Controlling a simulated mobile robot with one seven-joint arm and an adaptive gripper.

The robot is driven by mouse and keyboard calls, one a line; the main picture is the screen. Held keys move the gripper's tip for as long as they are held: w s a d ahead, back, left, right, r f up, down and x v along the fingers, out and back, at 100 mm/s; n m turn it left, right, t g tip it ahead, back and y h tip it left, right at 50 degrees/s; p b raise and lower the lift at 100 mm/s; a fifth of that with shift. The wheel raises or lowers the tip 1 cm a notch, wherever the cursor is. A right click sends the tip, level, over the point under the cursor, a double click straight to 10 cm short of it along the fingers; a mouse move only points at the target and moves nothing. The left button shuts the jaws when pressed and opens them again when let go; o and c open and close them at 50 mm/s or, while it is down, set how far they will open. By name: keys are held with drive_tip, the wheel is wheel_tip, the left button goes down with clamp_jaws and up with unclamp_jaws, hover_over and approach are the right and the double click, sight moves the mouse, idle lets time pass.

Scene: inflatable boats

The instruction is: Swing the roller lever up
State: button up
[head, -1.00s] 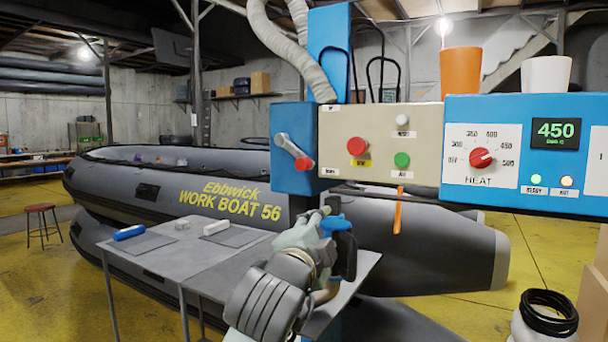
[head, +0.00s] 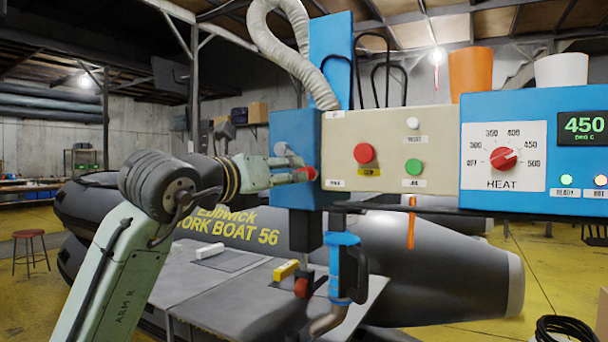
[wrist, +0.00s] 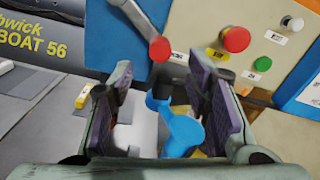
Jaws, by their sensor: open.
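The roller lever is a short grey arm with a red knob, on the front of a blue housing (head: 293,127) left of the control panel. In the wrist view the lever (wrist: 137,22) slants down to the right, ending in its red knob (wrist: 160,49). In the head view my gripper (head: 306,172) is at the housing and hides much of the lever. In the wrist view my gripper (wrist: 159,72) is open, its two dark pads apart. The knob appears just beyond the gap between the fingertips; I cannot tell whether they touch it.
The beige panel (head: 388,130) has red, green and white buttons close to the right. The blue heat box (head: 490,165) reads 450. Below hang a blue-collared nozzle (head: 343,268) and a red roller (head: 302,288). A grey table (head: 235,285) holds a yellow block (head: 287,270).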

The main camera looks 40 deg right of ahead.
drive_tip(key=p+x, duration=0.1)
drive_tip(key=x, duration=0.7)
drive_tip(key=shift+w+d, duration=0.1)
drive_tip(key=shift+d, duration=0.1)
drive_tip(key=shift+c, duration=0.5)
clamp_jaws()
